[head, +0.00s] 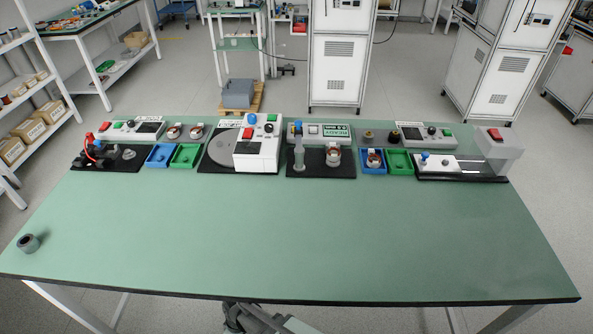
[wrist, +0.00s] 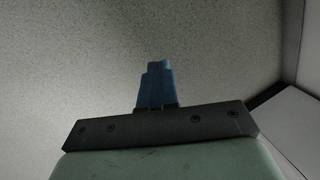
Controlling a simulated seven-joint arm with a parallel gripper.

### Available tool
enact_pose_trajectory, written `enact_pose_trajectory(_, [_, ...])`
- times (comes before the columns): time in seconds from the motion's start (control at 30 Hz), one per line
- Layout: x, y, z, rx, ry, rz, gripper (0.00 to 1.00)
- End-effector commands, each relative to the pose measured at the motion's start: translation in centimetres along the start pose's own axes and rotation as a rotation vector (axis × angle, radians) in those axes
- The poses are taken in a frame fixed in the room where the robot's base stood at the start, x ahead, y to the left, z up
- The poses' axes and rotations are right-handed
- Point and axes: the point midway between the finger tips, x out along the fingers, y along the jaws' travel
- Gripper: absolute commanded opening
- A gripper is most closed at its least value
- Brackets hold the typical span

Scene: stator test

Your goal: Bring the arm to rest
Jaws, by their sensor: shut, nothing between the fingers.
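My gripper (wrist: 157,86) shows in the wrist view as blue fingers pressed together beyond a dark mounting bar. It is shut and holds nothing. Behind it the wrist view shows only speckled grey floor and a pale panel at the right. In the head view, part of my arm shows at the bottom edge, below the table's front edge and clear of the tabletop. The fingers cannot be made out there.
The green table (head: 290,235) is bare across its middle and front. Test stations, including a white box unit (head: 257,150), blue trays (head: 161,155) and green trays (head: 187,156), line its back.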

Motion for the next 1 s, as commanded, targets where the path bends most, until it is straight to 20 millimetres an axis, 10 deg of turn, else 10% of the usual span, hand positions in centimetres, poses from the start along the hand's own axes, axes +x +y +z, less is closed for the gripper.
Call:
enact_pose_trajectory(0.43, [2.1, 0.1, 9.8, 0.539, 0.100, -0.336, 0.00])
enact_pose_trajectory(1.0, [-0.2, 5.3, 22.6, 0.856, -0.059, -0.281, 0.00])
